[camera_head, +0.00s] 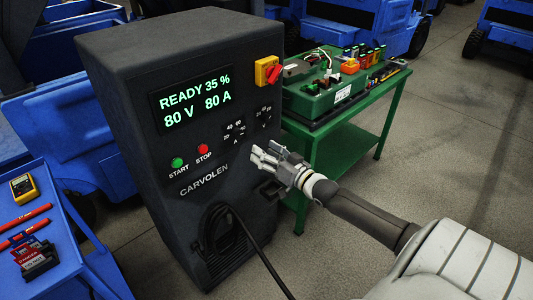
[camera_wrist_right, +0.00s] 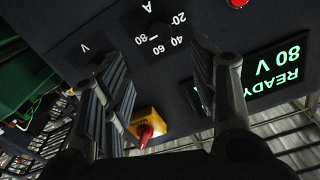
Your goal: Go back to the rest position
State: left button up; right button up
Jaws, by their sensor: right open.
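My right gripper (camera_head: 267,158) comes in from the right in the head view, in front of the right part of the dark charger's (camera_head: 140,55) front panel. Its fingers are apart with nothing between them, and in the right wrist view (camera_wrist_right: 165,85) the panel shows between them. I cannot tell whether a fingertip touches the panel. The charger's display (camera_head: 197,100) reads READY 35 %, 80 V, 80 A. The A dial (camera_head: 235,130) and the V dial (camera_head: 263,116) are just above the gripper. My left gripper is not in view.
A red switch on a yellow plate (camera_head: 262,66) is at the charger's upper right. A green table (camera_head: 350,105) with a green unit (camera_head: 325,92) stands behind at right. A blue cart (camera_head: 65,205) with tools is at left. A black cable (camera_head: 262,255) hangs from the charger's front.

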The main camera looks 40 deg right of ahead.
dwell(0.4)
jog(key=s+a+f+g+h, duration=0.1)
jog(key=s+f+g, duration=0.35)
jog(key=f, duration=0.75)
jog(key=s+a+f+g+h, duration=0.1)
jog(key=s+f, duration=0.6)
jog(key=f, duration=0.5)
jog(key=s+a+f+g+h, duration=0.1)
jog(key=s+f+g, duration=0.3)
jog(key=f, duration=0.8)
jog(key=s+a+f+n+g, duration=0.1)
jog(key=s+a+f, duration=0.4)
jog(key=s, duration=0.6)
jog(key=s+a+f+n+g+y, duration=0.1)
jog(key=s+a+f+g, duration=0.3)
jog(key=s, duration=0.7)
jog(key=s+a+f+n+g, duration=0.2)
jog(key=s+a+f, duration=0.6)
jog(key=s, duration=0.4)
jog(key=shift+a+f+n, duration=0.2)
jog(key=shift+f+n, duration=0.2)
jog(key=shift+f, duration=0.35)
jog(key=shift+g, duration=0.25)
